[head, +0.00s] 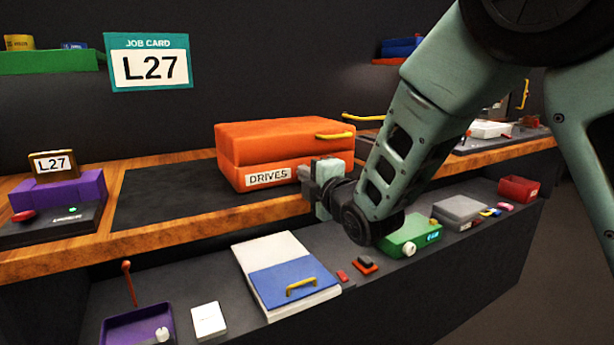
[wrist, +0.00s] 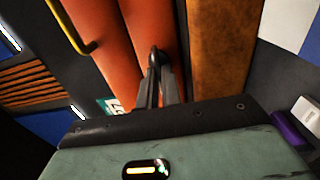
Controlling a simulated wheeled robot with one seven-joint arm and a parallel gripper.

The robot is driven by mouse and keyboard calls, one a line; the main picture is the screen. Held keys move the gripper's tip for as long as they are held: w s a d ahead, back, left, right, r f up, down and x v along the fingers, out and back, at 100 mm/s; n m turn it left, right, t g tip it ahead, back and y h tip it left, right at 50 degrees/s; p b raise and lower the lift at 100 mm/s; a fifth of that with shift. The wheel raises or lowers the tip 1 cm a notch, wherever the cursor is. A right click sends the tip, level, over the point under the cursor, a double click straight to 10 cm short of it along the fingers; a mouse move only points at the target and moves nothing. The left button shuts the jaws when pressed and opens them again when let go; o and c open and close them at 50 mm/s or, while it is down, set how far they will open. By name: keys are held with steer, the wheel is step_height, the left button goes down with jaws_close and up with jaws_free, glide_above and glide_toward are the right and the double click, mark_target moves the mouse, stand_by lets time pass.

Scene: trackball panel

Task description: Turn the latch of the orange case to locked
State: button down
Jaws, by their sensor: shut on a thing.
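The orange case (head: 270,142), labelled DRIVES, sits closed on the dark mat at the front of the wooden bench. Its orange front also shows in the wrist view (wrist: 110,35). My gripper (head: 304,175) is at the right part of the case's front, in line with the label. In the wrist view my fingers (wrist: 160,85) are close together on the dark latch (wrist: 154,53), which shows as a small dark piece at their tips. The latch is hidden behind my gripper in the head view, and its angle is hard to tell.
A yellow handle (head: 335,135) is on the case near my arm. A lower shelf in front holds a white-and-blue binder (head: 287,270), a green box (head: 412,236) and a purple tray (head: 137,325). A purple block (head: 60,192) stands at the left. The mat left of the case is clear.

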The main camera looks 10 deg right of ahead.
steer(key=shift+f, duration=0.1)
steer(key=c, duration=1.6)
jaws_free()
steer(key=shift+s, duration=0.1)
steer(key=b+v, duration=0.2)
steer(key=v, duration=0.4)
steer(key=b+v, duration=0.1)
steer(key=v, duration=0.4)
steer(key=shift+s+d+f+b, duration=0.15)
steer(key=shift+s+f+b, duration=0.05)
steer(key=shift+s+b, duration=0.2)
steer(key=shift+b, duration=0.6)
